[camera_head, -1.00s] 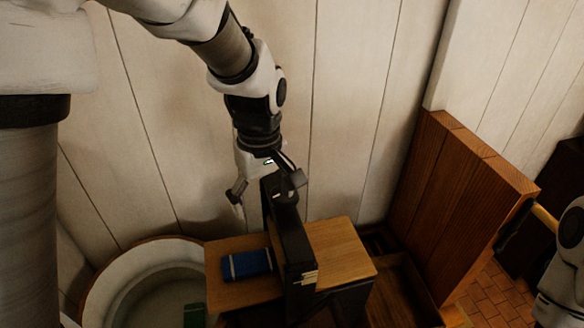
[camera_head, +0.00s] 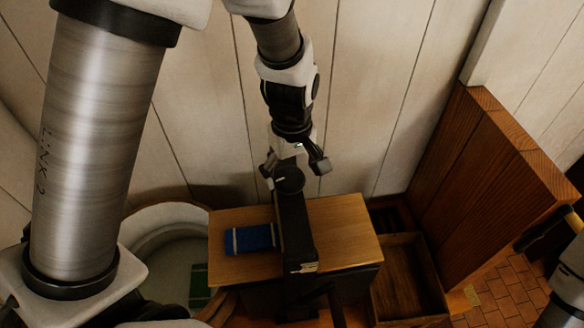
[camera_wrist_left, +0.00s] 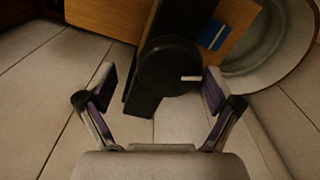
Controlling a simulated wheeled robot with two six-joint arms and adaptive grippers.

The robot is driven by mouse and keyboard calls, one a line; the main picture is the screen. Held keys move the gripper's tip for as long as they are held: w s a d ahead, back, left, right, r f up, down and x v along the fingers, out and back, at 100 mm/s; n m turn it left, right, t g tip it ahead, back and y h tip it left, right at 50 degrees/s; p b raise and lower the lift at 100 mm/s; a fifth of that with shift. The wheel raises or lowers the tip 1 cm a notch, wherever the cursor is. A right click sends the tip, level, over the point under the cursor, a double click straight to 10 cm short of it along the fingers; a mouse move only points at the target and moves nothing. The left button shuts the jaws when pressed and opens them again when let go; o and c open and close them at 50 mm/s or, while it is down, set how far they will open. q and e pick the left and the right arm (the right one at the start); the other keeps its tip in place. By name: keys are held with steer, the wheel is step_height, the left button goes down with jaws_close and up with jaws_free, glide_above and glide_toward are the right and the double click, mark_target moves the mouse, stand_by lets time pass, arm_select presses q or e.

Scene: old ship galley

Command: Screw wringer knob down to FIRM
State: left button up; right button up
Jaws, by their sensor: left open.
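The wringer is a tall black frame (camera_head: 296,235) standing on a wooden board (camera_head: 345,235). Its round black knob (camera_head: 288,180) sits on top and also shows in the left wrist view (camera_wrist_left: 165,62), with a short white mark (camera_wrist_left: 190,78) near its rim. My left gripper (camera_head: 294,166) is open above the wringer top. In the left wrist view its two fingers (camera_wrist_left: 160,80) stand wide apart, one on each side of the knob, with clear gaps and no visible contact. No FIRM marking can be read. My right gripper cannot be made out.
A blue block with pale bands (camera_head: 250,238) lies on the board left of the wringer. A round pale tub (camera_head: 150,222) with a green item (camera_head: 199,287) stands at left. An open wooden box (camera_head: 405,275) and tall wooden panel (camera_head: 480,180) are at right. The plank wall is close behind.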

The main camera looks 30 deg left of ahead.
arm_select(q)
steer(key=shift+s+r, duration=0.35)
steer(key=shift+s, duration=0.45)
steer(key=c, duration=1.1)
steer(key=shift+w+f, duration=0.1)
steer(key=shift+w, duration=0.1)
steer(key=shift+c, duration=0.2)
arm_select(e)
steer(key=shift+s+r, duration=0.15)
steer(key=shift+s, duration=0.25)
arm_select(q)
steer(key=shift+m, duration=0.3)
